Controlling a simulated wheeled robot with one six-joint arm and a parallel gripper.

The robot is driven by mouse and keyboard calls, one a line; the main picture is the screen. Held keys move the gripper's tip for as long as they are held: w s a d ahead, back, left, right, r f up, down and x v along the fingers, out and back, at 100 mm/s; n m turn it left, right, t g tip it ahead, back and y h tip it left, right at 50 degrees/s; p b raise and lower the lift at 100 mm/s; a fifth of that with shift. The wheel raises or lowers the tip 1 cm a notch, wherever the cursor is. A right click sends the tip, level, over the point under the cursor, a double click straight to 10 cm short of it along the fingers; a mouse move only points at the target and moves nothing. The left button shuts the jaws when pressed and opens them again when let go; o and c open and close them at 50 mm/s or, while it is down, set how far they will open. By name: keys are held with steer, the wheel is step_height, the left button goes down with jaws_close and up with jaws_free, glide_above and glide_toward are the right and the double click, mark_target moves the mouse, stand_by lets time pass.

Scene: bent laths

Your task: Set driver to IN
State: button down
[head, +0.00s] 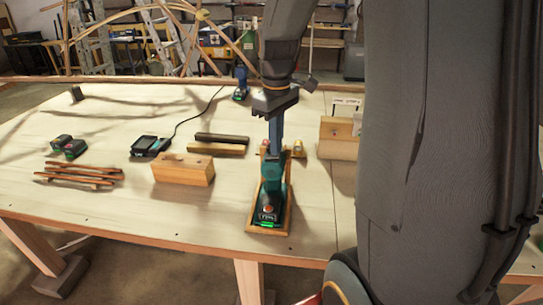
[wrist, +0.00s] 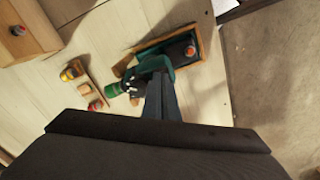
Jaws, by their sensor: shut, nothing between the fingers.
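The teal and black driver (head: 272,178) lies in a shallow wooden cradle (head: 287,212) near the table's front edge, its battery end towards me. In the wrist view the driver (wrist: 160,64) shows its green collar (wrist: 112,90) at left and its battery end at upper right in the cradle (wrist: 205,47). My gripper (head: 276,150) points down over the far part of the driver, its fingers shut and empty. In the wrist view my gripper (wrist: 162,85) overlaps the driver's body; contact cannot be told. The direction switch is hidden or too small to make out.
A wooden block (head: 183,168), bent laths (head: 80,176), battery packs (head: 70,147) and a corded charger (head: 150,146) lie left. A wooden stand (head: 338,138) is right. A strip with small coloured pieces (wrist: 86,86) lies beyond the driver. Front left table is clear.

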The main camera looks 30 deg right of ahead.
steer(key=shift+f, duration=0.55)
stand_by(0.4)
step_height(320, 180, up, 7)
steer(key=p, duration=0.5)
steer(key=shift+p, duration=0.4)
